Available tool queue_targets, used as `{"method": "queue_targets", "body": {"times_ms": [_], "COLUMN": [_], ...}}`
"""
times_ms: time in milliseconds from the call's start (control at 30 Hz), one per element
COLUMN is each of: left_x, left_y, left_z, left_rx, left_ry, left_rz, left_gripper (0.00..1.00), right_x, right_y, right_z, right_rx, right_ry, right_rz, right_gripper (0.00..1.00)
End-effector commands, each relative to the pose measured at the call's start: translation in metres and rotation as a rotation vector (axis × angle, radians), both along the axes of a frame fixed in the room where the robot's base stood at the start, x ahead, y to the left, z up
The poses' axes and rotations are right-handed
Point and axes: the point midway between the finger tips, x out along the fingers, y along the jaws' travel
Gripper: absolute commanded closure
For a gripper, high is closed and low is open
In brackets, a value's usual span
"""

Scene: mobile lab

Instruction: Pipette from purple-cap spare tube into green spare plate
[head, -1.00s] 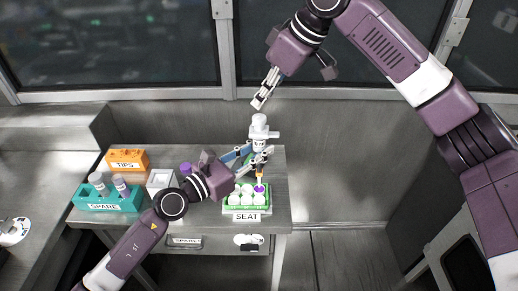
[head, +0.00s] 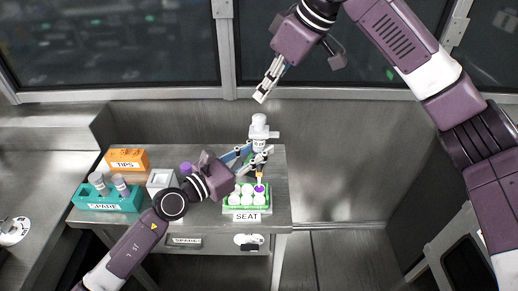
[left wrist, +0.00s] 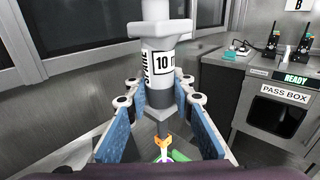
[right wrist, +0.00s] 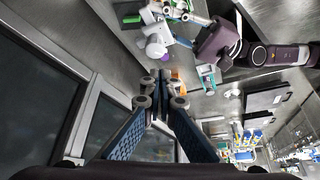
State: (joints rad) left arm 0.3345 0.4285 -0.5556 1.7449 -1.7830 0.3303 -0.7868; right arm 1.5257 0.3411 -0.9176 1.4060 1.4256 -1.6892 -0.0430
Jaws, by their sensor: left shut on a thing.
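My left gripper (head: 252,156) is shut on a white and grey pipette (head: 258,136), held upright. I cannot tell whether the tip touches. A purple cap (head: 186,168) shows beside my left gripper; what lies below it is hidden. My right gripper (head: 261,97) is shut and empty, high above the pipette.
A teal SPARE rack (head: 88,203) with two pale-capped tubes stands at the left. An orange TIPS box (head: 127,155) is behind it, and a white open box (head: 160,178) is to its right. The wall and windows are close behind.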

Motion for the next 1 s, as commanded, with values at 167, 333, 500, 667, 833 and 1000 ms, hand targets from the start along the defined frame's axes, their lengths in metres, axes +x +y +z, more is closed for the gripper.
{"method": "queue_targets", "body": {"times_ms": [167, 333, 500, 667, 833, 1000], "left_x": [0.000, 0.000, 0.000, 0.000, 0.000, 0.000], "left_y": [0.000, 0.000, 0.000, 0.000, 0.000, 0.000], "left_z": [0.001, 0.001, 0.001, 0.001, 0.001, 0.001], "left_rx": [-0.001, -0.001, -0.001, -0.001, -0.001, -0.001], "left_ry": [-0.001, -0.001, -0.001, -0.001, -0.001, -0.001], "left_rz": [0.000, 0.000, 0.000, 0.000, 0.000, 0.000], "left_gripper": [0.99, 0.99, 0.99, 0.99, 0.99, 0.99], "right_x": [-0.020, -0.039, -0.058, -0.076, -0.093, -0.104], "right_y": [-0.010, -0.018, -0.027, -0.034, -0.042, -0.047], "right_z": [0.000, 0.000, -0.001, 0.000, 0.000, 0.000], "right_rx": [-0.001, -0.002, -0.002, -0.001, -0.002, -0.002], "right_ry": [-0.002, -0.002, -0.001, -0.002, -0.001, -0.001], "right_rz": [-0.001, -0.001, -0.001, -0.001, -0.001, -0.001], "right_gripper": [1.00, 1.00, 1.00, 1.00, 1.00, 1.00]}}
